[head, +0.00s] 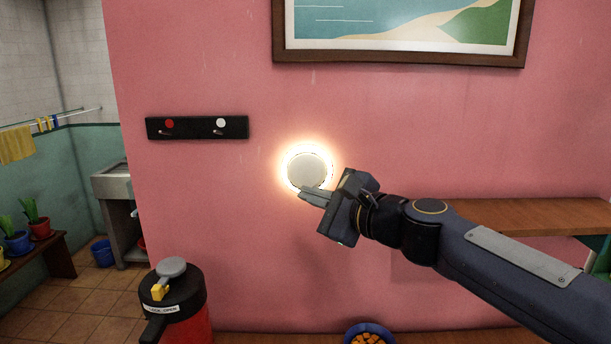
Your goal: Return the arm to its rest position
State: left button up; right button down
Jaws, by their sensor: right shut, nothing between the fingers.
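My right gripper (312,196) is shut and empty. Its arm comes in from the right, and its fingertips overlap the lower edge of a round pale disc (306,169) with a glowing ring on the pink wall. I cannot tell whether the fingertips touch the disc. My left gripper is not in view.
A dark panel (235,131) with a red and a white dot hangs on the wall. A framed picture (400,57) is above. A wooden shelf (530,214) lies behind my right arm. A red container with a black lid (192,303) stands lower left; a blue bowl (383,328) is below.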

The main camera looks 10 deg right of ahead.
jog(key=s+d+f+n+g+h, duration=0.3)
jog(key=s+f+n, duration=0.6)
jog(key=s+f, duration=0.5)
jog(key=s+d+f+n+g+h, duration=0.2)
jog(key=s+d+f+n+g, duration=0.3)
jog(key=s+f, duration=0.9)
jog(key=s+n, duration=0.1)
jog(key=n, duration=0.2)
jog(key=shift+d+n+g+h, duration=0.3)
jog(key=shift+d+n+h, duration=0.05)
jog(key=shift+n+h, duration=0.05)
